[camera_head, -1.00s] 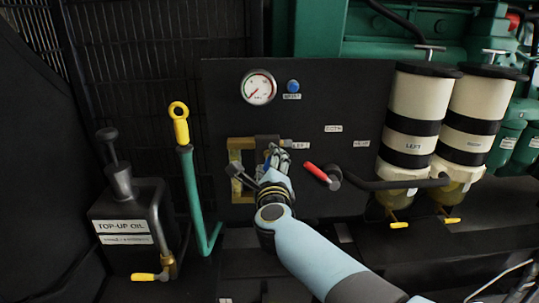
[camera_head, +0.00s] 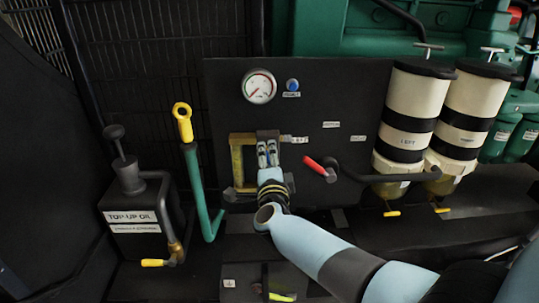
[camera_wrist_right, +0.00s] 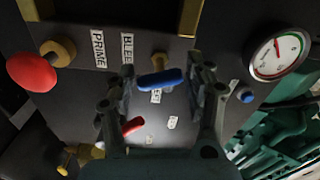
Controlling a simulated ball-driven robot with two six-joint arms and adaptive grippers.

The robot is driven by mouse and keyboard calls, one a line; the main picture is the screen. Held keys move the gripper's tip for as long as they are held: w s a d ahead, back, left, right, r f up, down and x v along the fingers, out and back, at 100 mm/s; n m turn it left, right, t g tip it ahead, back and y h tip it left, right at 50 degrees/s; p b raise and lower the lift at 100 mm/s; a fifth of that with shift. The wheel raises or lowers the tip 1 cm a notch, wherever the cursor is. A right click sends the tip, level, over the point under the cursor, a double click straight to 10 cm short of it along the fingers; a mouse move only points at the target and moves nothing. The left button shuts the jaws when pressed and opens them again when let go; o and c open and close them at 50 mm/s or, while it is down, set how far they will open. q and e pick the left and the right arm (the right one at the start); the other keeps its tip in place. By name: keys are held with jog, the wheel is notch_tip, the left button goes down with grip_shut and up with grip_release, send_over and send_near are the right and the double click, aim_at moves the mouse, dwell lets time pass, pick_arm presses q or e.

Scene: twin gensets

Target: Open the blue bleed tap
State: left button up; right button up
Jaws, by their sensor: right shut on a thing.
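The blue bleed tap handle (camera_wrist_right: 161,79) lies between the fingers of my right gripper (camera_wrist_right: 165,85) in the right wrist view. The gripper is shut on it, with a finger at each end of the handle. A BLEED label (camera_wrist_right: 127,47) is on the black panel beside the tap's brass stem. My left gripper is not in view.
A red handle (camera_head: 320,167) sticks out just right of my right gripper. A gauge (camera_head: 259,87) and blue button (camera_head: 292,85) are above. A red knob (camera_wrist_right: 31,72) lies near the PRIME label (camera_wrist_right: 98,48). White filter canisters (camera_head: 410,110) stand right; a green-yellow lever (camera_head: 190,160) stands left.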

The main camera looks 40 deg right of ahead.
jog(key=shift+s+a+f+n, duration=0.1)
jog(key=shift+s+f+n, duration=0.05)
jog(key=shift+f+n, duration=0.25)
jog(key=o, duration=0.8)
jog(key=shift+o, duration=1.2)
jog(key=shift+r, duration=0.2)
jog(key=v, duration=1.2)
jog(key=shift+o, duration=0.2)
